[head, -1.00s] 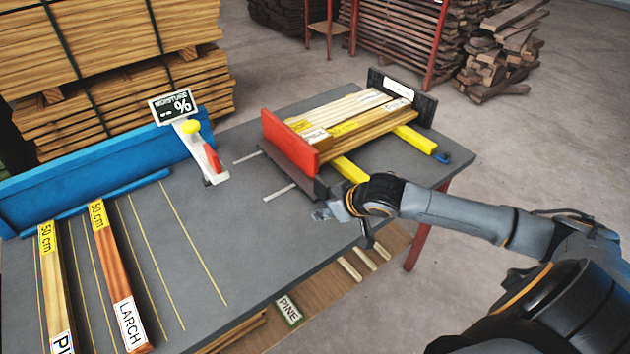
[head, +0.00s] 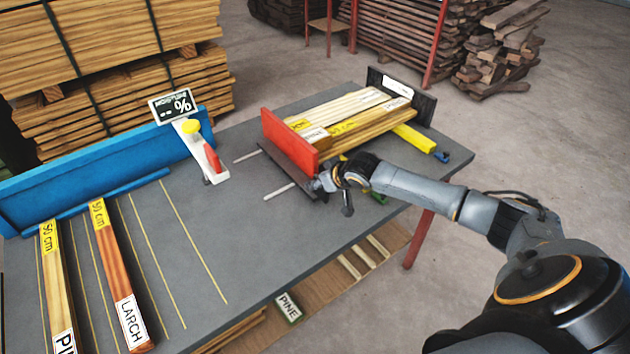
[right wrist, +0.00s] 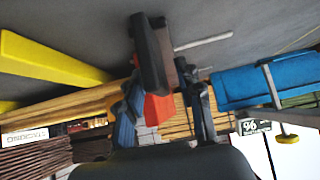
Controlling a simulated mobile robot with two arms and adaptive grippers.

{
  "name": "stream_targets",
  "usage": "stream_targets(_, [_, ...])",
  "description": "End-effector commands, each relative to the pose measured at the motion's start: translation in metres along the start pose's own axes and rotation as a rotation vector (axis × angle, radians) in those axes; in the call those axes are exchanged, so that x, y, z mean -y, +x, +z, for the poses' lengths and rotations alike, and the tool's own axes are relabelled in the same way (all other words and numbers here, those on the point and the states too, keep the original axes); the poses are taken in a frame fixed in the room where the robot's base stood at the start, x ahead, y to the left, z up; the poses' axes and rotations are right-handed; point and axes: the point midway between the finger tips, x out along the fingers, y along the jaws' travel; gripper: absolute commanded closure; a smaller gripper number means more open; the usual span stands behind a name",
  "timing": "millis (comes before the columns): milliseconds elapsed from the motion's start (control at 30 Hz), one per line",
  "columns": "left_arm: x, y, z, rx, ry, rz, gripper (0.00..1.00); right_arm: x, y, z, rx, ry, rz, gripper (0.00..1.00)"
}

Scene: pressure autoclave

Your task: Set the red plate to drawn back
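The red plate (head: 288,143) stands upright on a dark base at the near left end of a stack of boards (head: 345,115). The boards lie between it and a black end plate (head: 402,95). My right gripper (head: 318,184) is at the lower right corner of the red plate, close to the dark base. In the right wrist view its dark fingers (right wrist: 177,85) stand apart, with a dark brown edge between them and red-orange of the plate (right wrist: 157,108) behind. Contact cannot be told. My left gripper is not in view.
A yellow rail (head: 412,138) runs under the boards. Two pale rods (head: 280,191) stick out left of the red plate, with clear grey table (head: 235,235) beyond. A moisture meter (head: 200,150) stands further left. Two labelled boards (head: 118,275) lie by the blue fence (head: 90,165).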

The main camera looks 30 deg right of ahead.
Motion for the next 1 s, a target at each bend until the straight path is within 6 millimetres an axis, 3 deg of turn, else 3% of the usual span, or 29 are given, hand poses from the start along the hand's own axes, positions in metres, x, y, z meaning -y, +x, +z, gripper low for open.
stream_targets(200, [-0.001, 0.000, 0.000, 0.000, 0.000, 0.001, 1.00, -0.001, 0.020, 0.000, 0.000, 0.001, 0.001, 0.64])
stream_targets(567, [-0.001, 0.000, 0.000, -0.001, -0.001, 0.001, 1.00, 0.000, 0.024, 0.000, -0.001, 0.000, 0.000, 0.64])
stream_targets(767, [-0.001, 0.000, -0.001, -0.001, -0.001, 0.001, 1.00, 0.000, 0.024, 0.000, 0.000, 0.000, 0.000, 1.00])
stream_targets(1000, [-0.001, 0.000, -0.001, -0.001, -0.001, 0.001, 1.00, 0.000, 0.024, 0.000, 0.000, 0.000, 0.000, 1.00])
